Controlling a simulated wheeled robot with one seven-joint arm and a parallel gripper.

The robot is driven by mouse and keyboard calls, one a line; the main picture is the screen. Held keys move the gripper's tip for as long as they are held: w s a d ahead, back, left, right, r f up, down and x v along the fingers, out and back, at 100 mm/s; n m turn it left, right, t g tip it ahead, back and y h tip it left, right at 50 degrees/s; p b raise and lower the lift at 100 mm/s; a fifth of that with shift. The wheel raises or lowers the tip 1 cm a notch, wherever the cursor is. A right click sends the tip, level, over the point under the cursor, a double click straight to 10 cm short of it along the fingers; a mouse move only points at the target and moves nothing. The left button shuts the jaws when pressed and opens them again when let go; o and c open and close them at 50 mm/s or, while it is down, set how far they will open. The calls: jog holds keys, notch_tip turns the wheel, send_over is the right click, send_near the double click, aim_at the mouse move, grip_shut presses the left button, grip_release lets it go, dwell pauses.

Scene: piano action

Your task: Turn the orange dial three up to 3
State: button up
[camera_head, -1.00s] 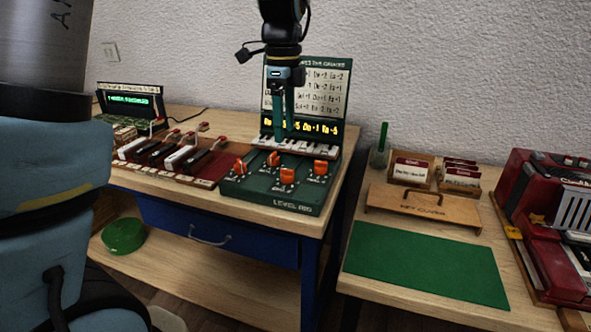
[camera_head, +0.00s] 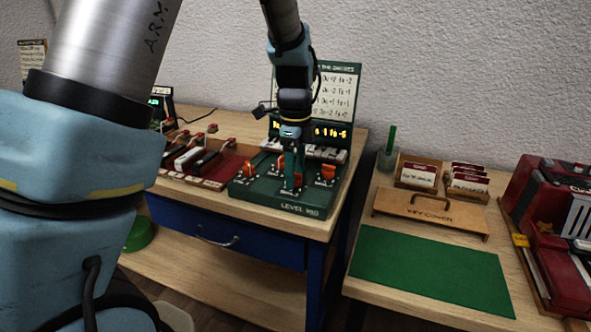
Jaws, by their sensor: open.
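A green box (camera_head: 275,203) marked as a level rig stands on the left table and carries several orange dials. One dial (camera_head: 247,171) is at the left, one (camera_head: 280,161) at the back, one (camera_head: 328,170) at the right. A front-middle dial (camera_head: 300,179) is largely hidden by my gripper. My gripper (camera_head: 292,184) points straight down at this front-middle dial, its fingers open. I cannot tell whether they touch the dial or straddle it. Dial numbers are too small to read. A display (camera_head: 330,133) with yellow characters stands behind, partly covered by my arm.
Piano key models (camera_head: 190,160) lie left of the box. An upright score board (camera_head: 342,95) stands behind it. On the right table are a green mat (camera_head: 430,270), a wooden key cover (camera_head: 430,208), card holders (camera_head: 418,174) and a red machine (camera_head: 560,210).

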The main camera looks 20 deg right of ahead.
jog(key=shift+c, duration=0.2)
grip_shut()
dwell(0.3)
